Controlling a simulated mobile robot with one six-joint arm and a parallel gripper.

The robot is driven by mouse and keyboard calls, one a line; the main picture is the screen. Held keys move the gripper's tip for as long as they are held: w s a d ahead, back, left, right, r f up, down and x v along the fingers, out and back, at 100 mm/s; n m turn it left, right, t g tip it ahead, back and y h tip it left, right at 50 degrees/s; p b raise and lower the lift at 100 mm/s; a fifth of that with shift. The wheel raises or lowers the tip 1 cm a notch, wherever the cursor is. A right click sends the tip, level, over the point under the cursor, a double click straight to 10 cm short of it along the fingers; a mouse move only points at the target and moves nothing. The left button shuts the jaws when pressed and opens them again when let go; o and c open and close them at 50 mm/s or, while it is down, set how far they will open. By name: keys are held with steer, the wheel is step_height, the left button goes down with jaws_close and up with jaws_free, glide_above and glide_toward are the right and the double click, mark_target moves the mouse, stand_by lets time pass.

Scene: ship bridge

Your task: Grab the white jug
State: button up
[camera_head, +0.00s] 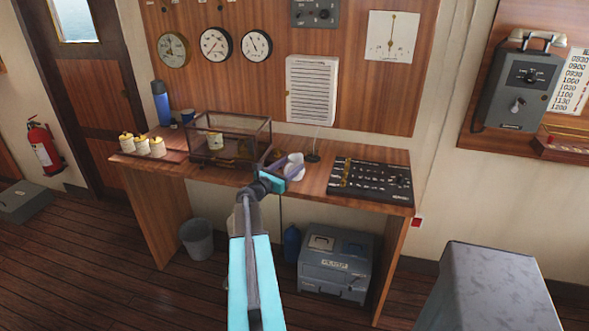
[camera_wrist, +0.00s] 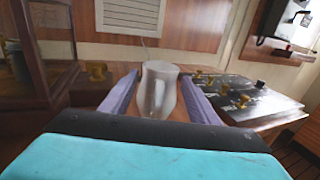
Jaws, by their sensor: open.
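The white jug (camera_head: 295,166) stands upright on the wooden desk, between the glass case and the black control panel. In the wrist view the jug (camera_wrist: 157,90) is centred between the two fingers of my gripper (camera_wrist: 160,100), its handle facing the camera. My gripper (camera_head: 282,170) is open, with a finger on each side of the jug. I cannot tell whether either finger touches it. In the head view the gripper partly hides the jug.
The glass case (camera_head: 229,138) is close on the left and the control panel (camera_head: 371,181) close on the right.

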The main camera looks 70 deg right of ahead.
steer(key=shift+x, duration=1)
steer(key=shift+c, duration=0.2)
steer(key=c, duration=1.1)
